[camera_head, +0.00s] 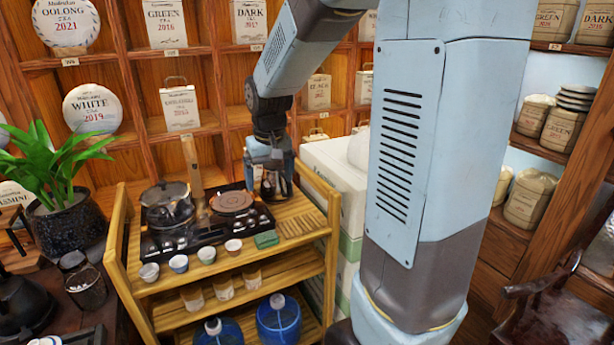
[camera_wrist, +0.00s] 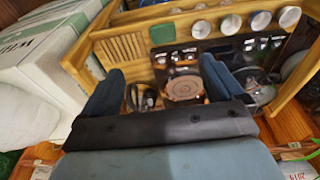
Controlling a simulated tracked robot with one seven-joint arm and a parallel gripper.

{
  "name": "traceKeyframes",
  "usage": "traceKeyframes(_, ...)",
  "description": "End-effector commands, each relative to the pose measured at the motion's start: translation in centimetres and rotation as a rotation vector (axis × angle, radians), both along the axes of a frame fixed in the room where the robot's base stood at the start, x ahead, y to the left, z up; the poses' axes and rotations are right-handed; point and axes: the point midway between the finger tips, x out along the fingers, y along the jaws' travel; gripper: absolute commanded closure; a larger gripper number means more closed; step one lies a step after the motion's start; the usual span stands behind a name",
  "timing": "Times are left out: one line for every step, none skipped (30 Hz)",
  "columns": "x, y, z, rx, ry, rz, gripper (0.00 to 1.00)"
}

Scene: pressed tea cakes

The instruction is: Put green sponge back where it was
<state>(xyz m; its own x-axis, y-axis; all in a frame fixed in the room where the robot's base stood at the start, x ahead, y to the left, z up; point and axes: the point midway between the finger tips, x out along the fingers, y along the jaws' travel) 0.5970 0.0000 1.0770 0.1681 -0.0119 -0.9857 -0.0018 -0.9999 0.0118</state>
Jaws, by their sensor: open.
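The green sponge (camera_head: 266,239) lies flat on the top of the wooden cart (camera_head: 160,287), near its front edge. It is right of the row of small cups (camera_head: 207,255) and left of a slatted wooden patch (camera_head: 297,223). In the wrist view the sponge (camera_wrist: 163,33) shows near the top, beyond my fingers. My gripper (camera_head: 274,187) is pointed down above the back right part of the cart, behind the sponge and apart from it. In the wrist view its two fingers (camera_wrist: 160,80) are spread with no sponge between them.
A dark tea tray (camera_head: 205,236) holds a glass pot (camera_head: 167,205), a round brown disc (camera_head: 232,201) and small dark cups. White boxes (camera_head: 340,175) stand right of the cart. Shelves with tea packages rise behind. A potted plant (camera_head: 62,215) stands at left.

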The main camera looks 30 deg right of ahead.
Motion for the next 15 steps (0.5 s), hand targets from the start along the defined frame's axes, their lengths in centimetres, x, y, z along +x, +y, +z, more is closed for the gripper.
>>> traceKeyframes(-1.2,0.0,1.3,-0.001,-0.024,0.000,0.06)
traceKeyframes(-1.9,0.0,1.9,-0.001,-0.035,0.000,0.06)
traceKeyframes(-2.8,0.0,2.7,-0.001,-0.050,0.000,0.06)
traceKeyframes(-3.5,0.1,3.2,-0.002,-0.061,0.000,0.06)
traceKeyframes(-4.2,0.1,3.7,-0.002,-0.072,0.001,0.06)
traceKeyframes(-5.1,0.1,4.4,-0.002,-0.087,0.001,0.06)
traceKeyframes(-5.8,0.1,4.9,-0.002,-0.098,0.001,0.06)
traceKeyframes(-6.5,0.1,5.3,-0.002,-0.108,0.001,0.06)
traceKeyframes(-7.5,0.1,5.9,-0.002,-0.123,0.000,0.06)
traceKeyframes(-8.2,0.1,6.3,-0.001,-0.134,0.000,0.06)
traceKeyframes(-8.9,0.1,6.7,-0.001,-0.145,0.001,0.06)
traceKeyframes(-9.9,0.1,7.2,-0.001,-0.161,0.001,0.06)
traceKeyframes(-10.6,0.0,7.5,0.000,-0.172,0.000,0.06)
traceKeyframes(-11.3,0.0,7.8,0.000,-0.182,0.000,0.06)
traceKeyframes(-12.3,0.0,8.2,0.001,-0.197,0.001,0.06)
